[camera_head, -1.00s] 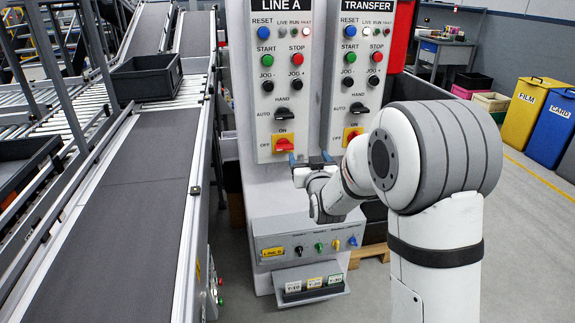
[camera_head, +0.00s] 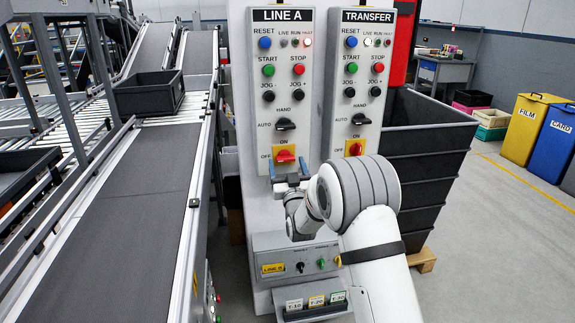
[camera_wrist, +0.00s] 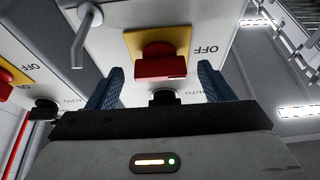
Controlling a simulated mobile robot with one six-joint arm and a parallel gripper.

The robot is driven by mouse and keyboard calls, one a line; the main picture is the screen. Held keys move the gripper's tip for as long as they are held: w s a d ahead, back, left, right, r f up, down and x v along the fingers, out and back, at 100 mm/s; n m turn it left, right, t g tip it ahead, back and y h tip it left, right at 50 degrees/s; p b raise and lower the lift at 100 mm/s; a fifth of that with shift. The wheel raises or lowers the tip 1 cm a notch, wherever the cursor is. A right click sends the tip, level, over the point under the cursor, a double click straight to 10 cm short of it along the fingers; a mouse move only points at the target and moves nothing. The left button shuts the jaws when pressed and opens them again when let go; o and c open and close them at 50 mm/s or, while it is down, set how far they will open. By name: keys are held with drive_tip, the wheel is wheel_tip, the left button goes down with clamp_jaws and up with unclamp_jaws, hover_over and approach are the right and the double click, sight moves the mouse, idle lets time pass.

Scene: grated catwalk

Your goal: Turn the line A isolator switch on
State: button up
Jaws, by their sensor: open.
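The line A isolator (camera_head: 285,157) is a red handle on a yellow plate low on the LINE A panel (camera_head: 283,210). Its handle lies level, towards the OFF label at the left; ON is above. In the wrist view the red isolator handle (camera_wrist: 160,62) shows upside down, between and beyond my blue fingertips. My gripper (camera_head: 287,172) is open and empty, just below the handle in the head view. The wrist view shows my gripper (camera_wrist: 160,80) with a finger on each side of the handle; contact cannot be told.
The TRANSFER panel (camera_head: 340,130) with a similar red isolator (camera_head: 355,149) stands to the right. A metal hook (camera_wrist: 85,35) shows near the isolator in the wrist view. Below is a box with small switches (camera_head: 300,262). A conveyor (camera_head: 120,210) runs at left; a dark bin (camera_head: 425,150) stands right.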

drive_tip(key=shift+w+r, duration=0.1)
drive_tip(key=shift+w, duration=0.1)
drive_tip(key=c, duration=0.9)
drive_tip(key=shift+c, duration=0.4)
